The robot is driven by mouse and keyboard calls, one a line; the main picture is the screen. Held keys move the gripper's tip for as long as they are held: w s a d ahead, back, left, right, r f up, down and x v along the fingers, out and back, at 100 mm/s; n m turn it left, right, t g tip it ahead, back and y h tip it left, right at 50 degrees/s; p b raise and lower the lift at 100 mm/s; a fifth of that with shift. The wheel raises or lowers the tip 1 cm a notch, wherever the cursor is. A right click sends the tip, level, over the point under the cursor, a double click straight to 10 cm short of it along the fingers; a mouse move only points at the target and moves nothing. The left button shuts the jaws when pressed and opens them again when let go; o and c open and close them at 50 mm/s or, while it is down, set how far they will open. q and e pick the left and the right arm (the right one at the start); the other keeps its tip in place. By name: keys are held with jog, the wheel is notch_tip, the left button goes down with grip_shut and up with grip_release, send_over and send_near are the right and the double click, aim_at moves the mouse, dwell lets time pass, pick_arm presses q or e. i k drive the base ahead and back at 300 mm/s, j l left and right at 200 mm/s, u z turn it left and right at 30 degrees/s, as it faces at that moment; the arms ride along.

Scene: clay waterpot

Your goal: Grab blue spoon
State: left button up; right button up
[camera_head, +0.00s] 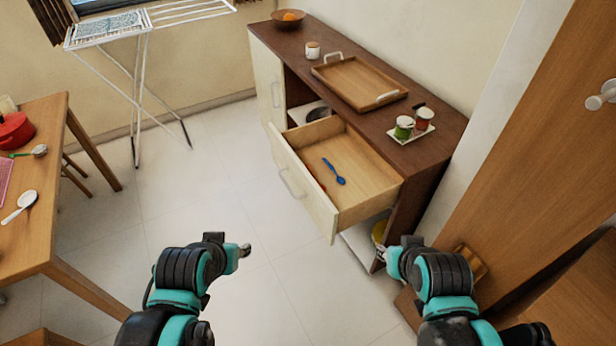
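A small blue spoon (334,172) lies in the open drawer (355,168) of the brown cabinet. A thin red utensil (316,177) lies to its left, partly hidden by the drawer front. My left gripper (244,251) is over the floor, in front of the drawer and apart from it. My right gripper (381,255) is near the drawer's front right corner, below it in the picture. Both grippers are small and seen from behind, so I cannot tell whether their fingers are open. Neither touches the spoon.
The cabinet top (350,103) holds a wooden tray (358,82), a small white plate (416,133) with jars, and a bowl (288,20). A wooden table (40,240) with a red pot (14,130) stands left. A drying rack (150,60) stands behind. Open floor (190,190) lies between.

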aim_at(341, 180)
jog(key=i+j+z, duration=0.8)
jog(key=i+j, duration=0.2)
jog(key=j, duration=0.25)
